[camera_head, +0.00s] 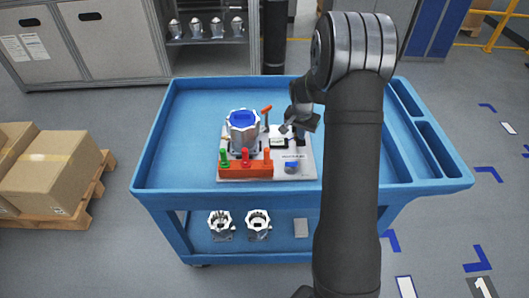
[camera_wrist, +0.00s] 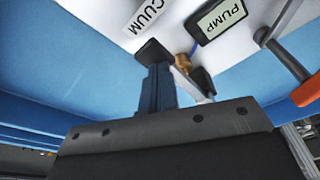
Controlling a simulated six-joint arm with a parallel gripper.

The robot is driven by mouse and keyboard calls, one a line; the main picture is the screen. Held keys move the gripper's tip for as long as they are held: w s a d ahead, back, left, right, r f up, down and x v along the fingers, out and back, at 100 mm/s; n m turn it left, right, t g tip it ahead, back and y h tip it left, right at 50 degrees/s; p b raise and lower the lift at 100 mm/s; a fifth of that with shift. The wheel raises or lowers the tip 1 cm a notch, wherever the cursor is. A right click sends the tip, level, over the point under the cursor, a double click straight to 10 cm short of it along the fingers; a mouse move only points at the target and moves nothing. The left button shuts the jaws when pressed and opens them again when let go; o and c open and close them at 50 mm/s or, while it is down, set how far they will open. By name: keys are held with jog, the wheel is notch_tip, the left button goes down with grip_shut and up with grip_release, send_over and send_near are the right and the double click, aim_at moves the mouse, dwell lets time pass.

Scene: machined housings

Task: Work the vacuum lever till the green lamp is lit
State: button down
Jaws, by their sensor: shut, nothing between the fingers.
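The lever with an orange grip (camera_head: 266,110) stands up beside the housing in the head view; its grey arm and orange grip (camera_wrist: 306,92) show at the right edge of the wrist view. My gripper (camera_head: 300,128) is right of the lever, low over the right part of the white plate, apart from it. In the wrist view my gripper (camera_wrist: 178,75) is shut and empty. A green-topped piece (camera_head: 223,156) stands at the left end of the red block (camera_head: 245,171); I cannot tell whether it is a lamp or lit. A label ending "CUUM" (camera_wrist: 148,13) is partly cut off.
The metal housing with a blue top (camera_head: 243,131) stands on the white plate (camera_head: 305,172). A box marked PUMP (camera_wrist: 224,20) is close to my fingers. A blue knob (camera_head: 291,168) is at the front right. The blue cart top (camera_head: 185,110) is clear on the left.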

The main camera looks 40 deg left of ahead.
jog(key=shift+f, duration=0.15)
jog(key=shift+w+v, duration=0.2)
jog(key=shift+v, duration=0.8)
jog(key=shift+w+v, duration=0.2)
jog(key=shift+v, duration=0.8)
jog(key=shift+w+v, duration=0.25)
jog(key=shift+v, duration=0.8)
jog(key=shift+a, duration=0.15)
dwell(1.1)
dwell(0.5)
dwell(2.6)
dwell(0.4)
